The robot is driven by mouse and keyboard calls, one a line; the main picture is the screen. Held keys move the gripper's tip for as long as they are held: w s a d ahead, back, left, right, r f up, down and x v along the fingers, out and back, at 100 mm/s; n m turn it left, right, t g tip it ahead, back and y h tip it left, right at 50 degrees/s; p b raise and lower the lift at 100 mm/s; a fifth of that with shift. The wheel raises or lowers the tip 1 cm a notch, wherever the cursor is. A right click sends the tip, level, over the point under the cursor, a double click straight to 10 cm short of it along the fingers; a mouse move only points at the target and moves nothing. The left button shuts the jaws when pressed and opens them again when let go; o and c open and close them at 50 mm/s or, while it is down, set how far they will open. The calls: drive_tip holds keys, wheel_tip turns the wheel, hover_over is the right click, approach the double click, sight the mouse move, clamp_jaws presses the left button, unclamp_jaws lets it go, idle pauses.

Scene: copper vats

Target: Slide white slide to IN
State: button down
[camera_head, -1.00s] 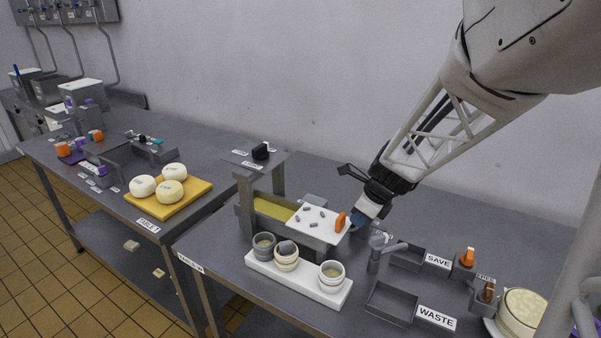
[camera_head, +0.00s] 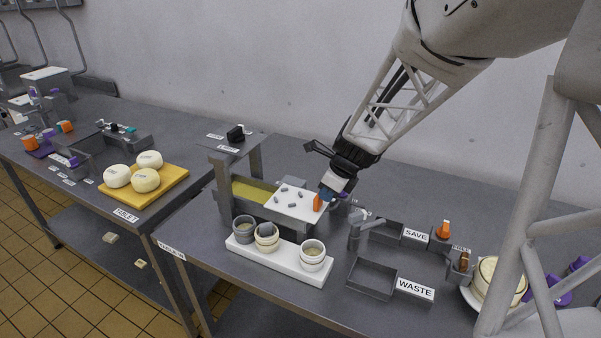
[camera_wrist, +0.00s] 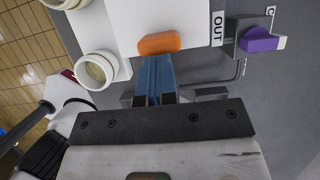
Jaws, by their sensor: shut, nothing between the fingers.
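The white slide (camera_head: 297,203) is a flat white plate with small grey bits on it, lying over the right part of a grey trough (camera_head: 250,205). Yellow liquid (camera_head: 255,192) shows in the trough's uncovered left part. An orange handle (camera_head: 318,203) stands at the slide's right end. My gripper (camera_head: 327,191) is shut and empty just right of the handle. In the wrist view, my blue fingers (camera_wrist: 156,68) are together and reach the orange handle (camera_wrist: 160,43); I cannot tell whether they touch it. An OUT label (camera_wrist: 218,29) lies beside the slide (camera_wrist: 145,18). I see no IN label.
A white rack (camera_head: 280,262) with three cups stands in front of the trough. A grey tap-like fixture (camera_head: 355,230) and the SAVE (camera_head: 416,235) and WASTE (camera_head: 414,288) trays are to the right. A grey post frame (camera_head: 223,185) rises at the trough's left.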

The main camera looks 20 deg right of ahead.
hover_over(288, 199)
drive_tip(key=w+a, duration=0.3)
drive_tip(key=shift+w, duration=0.1)
idle(0.3)
drive_tip(key=shift+f, duration=0.1)
idle(0.4)
drive_tip(key=shift+s+d, duration=0.4)
drive_tip(key=shift+s, duration=0.1)
drive_tip(key=shift+s+d, duration=1.05)
drive_tip(key=shift+d, duration=0.05)
drive_tip(key=v, duration=1)
drive_tip(key=shift+w+a, duration=0.15)
drive_tip(key=shift+w, duration=0.05)
drive_tip(key=shift+s, duration=0.1)
